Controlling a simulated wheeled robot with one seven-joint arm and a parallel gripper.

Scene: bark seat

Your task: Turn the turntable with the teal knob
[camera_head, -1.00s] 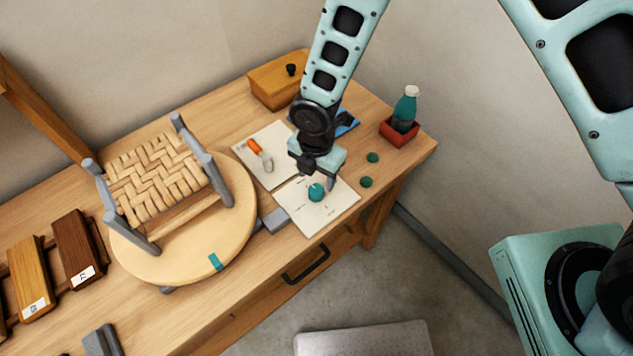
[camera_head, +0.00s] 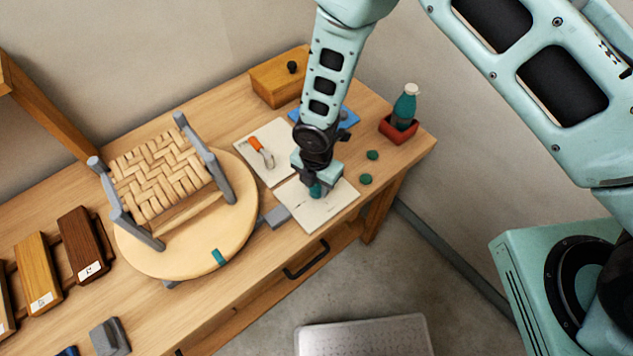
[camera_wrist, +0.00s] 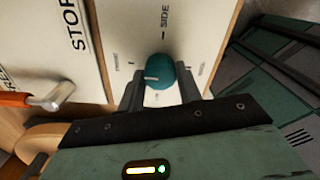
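The teal knob (camera_wrist: 160,70) has a pale pointer line and sits on a white panel (camera_wrist: 205,40) lettered "SIDE". In the head view the knob is mostly hidden under my gripper (camera_head: 317,190). In the wrist view the two fingers of my gripper (camera_wrist: 161,82) stand on either side of the knob, very close to it. I cannot tell whether both press on it. The turntable (camera_head: 235,228) is a round pale wooden disc with a teal mark (camera_head: 218,258) at its front edge. A stool with grey legs and a woven seat (camera_head: 162,175) lies on it.
A wooden box (camera_head: 278,80) and a teal bottle (camera_head: 404,106) in a red holder stand behind. Labelled wood blocks (camera_head: 84,245) lie at left. Two green discs (camera_head: 366,179) are right of the knob.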

